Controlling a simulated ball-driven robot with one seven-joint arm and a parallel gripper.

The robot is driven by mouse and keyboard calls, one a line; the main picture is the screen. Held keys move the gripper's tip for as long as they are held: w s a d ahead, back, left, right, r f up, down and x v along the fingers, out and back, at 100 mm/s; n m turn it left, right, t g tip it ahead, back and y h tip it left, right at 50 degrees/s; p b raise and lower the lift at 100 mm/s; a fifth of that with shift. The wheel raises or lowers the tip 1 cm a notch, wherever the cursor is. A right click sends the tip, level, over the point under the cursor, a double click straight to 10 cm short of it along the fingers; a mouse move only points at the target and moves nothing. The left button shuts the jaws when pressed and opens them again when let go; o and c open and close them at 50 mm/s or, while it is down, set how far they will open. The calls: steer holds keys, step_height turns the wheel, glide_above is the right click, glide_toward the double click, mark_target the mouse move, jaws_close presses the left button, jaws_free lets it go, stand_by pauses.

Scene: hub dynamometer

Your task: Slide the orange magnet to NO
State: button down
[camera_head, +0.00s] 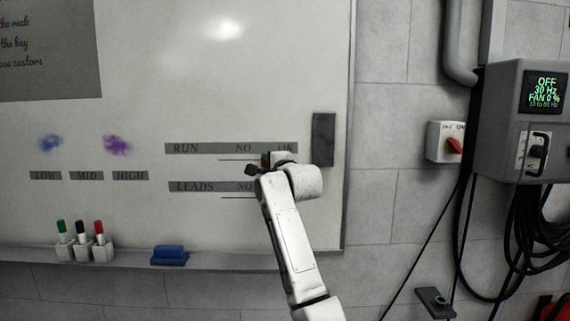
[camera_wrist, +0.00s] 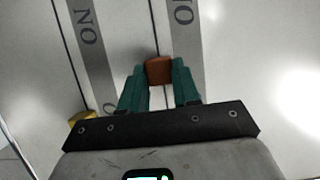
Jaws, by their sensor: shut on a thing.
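The orange magnet (camera_wrist: 159,70) is between the teal fingers of my gripper (camera_wrist: 158,76) in the wrist view. My gripper is shut on it, at the dark line beside the right-hand label strip (camera_wrist: 184,40). A NO label (camera_wrist: 182,12) on that strip lies farther up the picture than the magnet, towards the top edge. In the head view, my gripper (camera_head: 265,160) is at the line under the RUN strip (camera_head: 205,148), below and between NO and OK. The magnet is mostly hidden there.
A yellow magnet (camera_wrist: 82,118) sits on the other line, beside the left strip (camera_wrist: 88,40), partly behind my gripper. The LEADS strip (camera_head: 205,187) is partly covered by my arm. A dark block (camera_head: 323,139) is at the whiteboard's right edge. Markers and a blue eraser (camera_head: 170,254) are below.

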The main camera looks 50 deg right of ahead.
mark_target(240, 160)
steer(key=w+a, duration=0.4)
steer(key=w, duration=0.1)
steer(key=shift+w+a+b, duration=0.15)
steer(key=shift+a+b, duration=0.15)
steer(key=shift+a, duration=0.1)
steer(key=c, duration=0.8)
jaws_free()
steer(key=shift+w, duration=0.1)
steer(key=b+v, duration=0.2)
steer(key=v, duration=0.8)
steer(key=shift+s+a+b, duration=0.25)
steer(key=shift+s+b, duration=0.1)
steer(key=shift+b, duration=0.05)
